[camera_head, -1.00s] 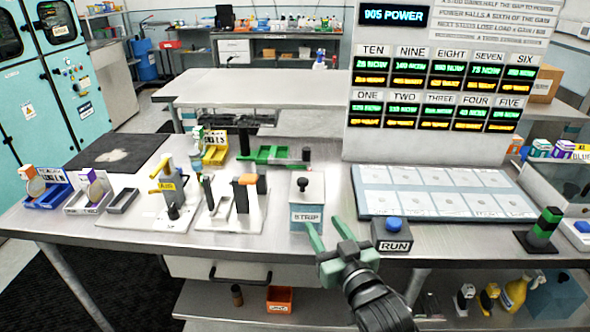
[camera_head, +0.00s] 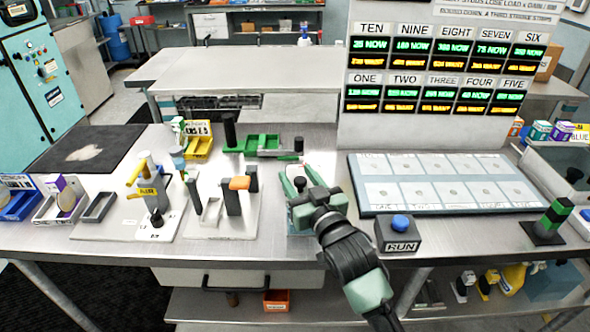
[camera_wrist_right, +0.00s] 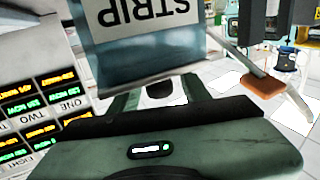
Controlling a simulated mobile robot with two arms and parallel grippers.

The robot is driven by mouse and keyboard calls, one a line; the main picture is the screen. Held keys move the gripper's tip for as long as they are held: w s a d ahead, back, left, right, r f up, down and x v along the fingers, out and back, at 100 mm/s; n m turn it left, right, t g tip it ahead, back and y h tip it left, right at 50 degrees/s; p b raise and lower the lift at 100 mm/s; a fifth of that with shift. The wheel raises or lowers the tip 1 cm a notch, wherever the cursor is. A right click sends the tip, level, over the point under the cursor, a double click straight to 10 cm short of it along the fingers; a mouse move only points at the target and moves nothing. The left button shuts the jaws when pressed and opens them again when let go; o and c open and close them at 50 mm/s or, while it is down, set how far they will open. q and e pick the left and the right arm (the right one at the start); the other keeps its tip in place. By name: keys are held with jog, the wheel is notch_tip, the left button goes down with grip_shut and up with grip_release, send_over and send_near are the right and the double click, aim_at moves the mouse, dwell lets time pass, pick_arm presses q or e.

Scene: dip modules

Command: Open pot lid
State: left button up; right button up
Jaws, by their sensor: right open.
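The pot (camera_head: 291,216) is a box-shaped container with a "STRIP" label, standing on the bench left of the RUN button. Its dark round lid knob (camera_head: 300,183) shows between the fingers of my right gripper (camera_head: 293,178). My right gripper is open, with its two green fingers over the lid area. In the right wrist view the pot (camera_wrist_right: 150,40) appears upside down and the dark knob (camera_wrist_right: 159,92) sits between the fingers, apart from both as far as I can see. My arm hides most of the pot in the head view. My left gripper is not in view.
The RUN button box (camera_head: 397,234) stands right of my forearm. A white panel tray (camera_head: 445,183) lies behind it. Black and orange posts on a white base (camera_head: 222,215) stand left of the pot. A green tray (camera_head: 262,143) lies behind.

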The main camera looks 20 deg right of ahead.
jog(key=shift+w+a, duration=0.1)
jog(key=shift+w, duration=0.9)
grip_shut()
jog(key=shift+f, duration=0.1)
dwell(0.6)
